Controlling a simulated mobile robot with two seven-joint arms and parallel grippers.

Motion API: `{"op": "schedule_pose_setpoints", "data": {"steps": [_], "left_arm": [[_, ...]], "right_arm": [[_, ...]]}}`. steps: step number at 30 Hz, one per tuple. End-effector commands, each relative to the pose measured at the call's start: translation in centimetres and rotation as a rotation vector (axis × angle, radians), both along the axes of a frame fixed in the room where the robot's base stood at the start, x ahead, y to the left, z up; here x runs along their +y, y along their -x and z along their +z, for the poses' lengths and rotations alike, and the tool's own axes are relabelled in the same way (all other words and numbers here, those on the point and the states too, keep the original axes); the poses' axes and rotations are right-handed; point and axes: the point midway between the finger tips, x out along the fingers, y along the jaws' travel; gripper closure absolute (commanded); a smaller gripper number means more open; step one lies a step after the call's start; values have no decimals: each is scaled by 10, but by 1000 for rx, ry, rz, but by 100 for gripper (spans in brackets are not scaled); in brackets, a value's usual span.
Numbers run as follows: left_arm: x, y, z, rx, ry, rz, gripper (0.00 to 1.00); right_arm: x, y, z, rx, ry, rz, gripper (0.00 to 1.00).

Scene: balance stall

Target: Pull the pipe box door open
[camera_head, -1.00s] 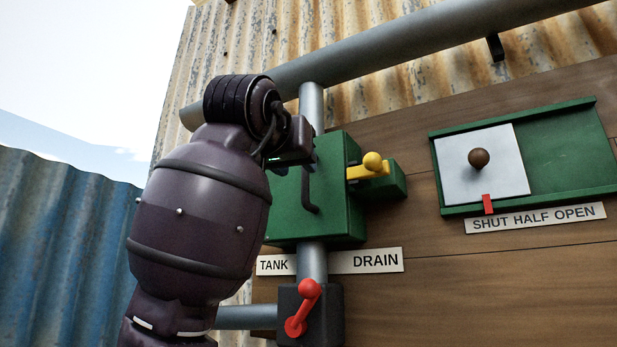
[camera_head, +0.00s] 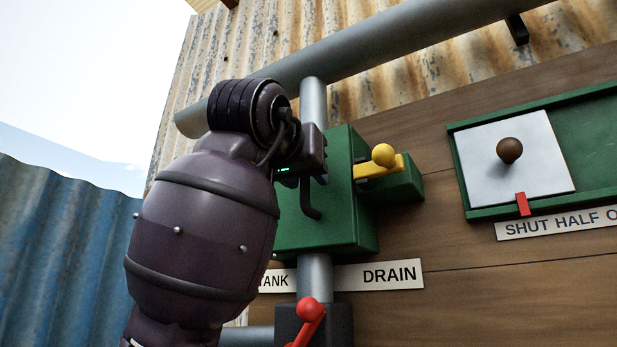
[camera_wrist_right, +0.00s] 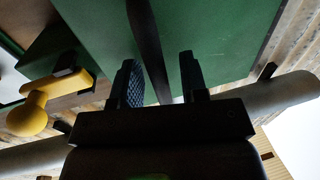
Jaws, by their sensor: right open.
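The pipe box is a green box (camera_head: 347,228) on a grey vertical pipe, with a dark bent handle (camera_head: 308,203) on its front door. My right gripper (camera_head: 302,172) is in front of the door at the upper part of the handle, its fingers mostly hidden by my own wrist. In the right wrist view its two fingers (camera_wrist_right: 158,68) are apart, and the dark handle bar (camera_wrist_right: 147,40) runs between them without clear contact on both sides. The door looks closed against the box. My left gripper is not in view.
A yellow knobbed lever (camera_head: 383,156) sticks out at the box's right side. A red lever (camera_head: 310,312) is below on the pipe. A white sliding panel (camera_head: 490,180) with a brown knob is on the wooden board to the right. A thick pipe (camera_head: 360,60) crosses above.

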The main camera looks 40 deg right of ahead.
Motion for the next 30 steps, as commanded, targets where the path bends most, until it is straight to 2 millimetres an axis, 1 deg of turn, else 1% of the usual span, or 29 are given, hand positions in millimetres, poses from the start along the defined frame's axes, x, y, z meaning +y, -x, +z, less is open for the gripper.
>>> {"op": "schedule_pose_setpoints", "data": {"steps": [9, 17, 30], "left_arm": [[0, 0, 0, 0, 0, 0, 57], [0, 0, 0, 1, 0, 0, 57], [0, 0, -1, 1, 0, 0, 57]], "right_arm": [[1, 1, 0, -1, 1, 1, 60], [1, 1, 0, -1, 1, 1, 100], [1, 1, 0, 0, 0, 1, 100]]}}
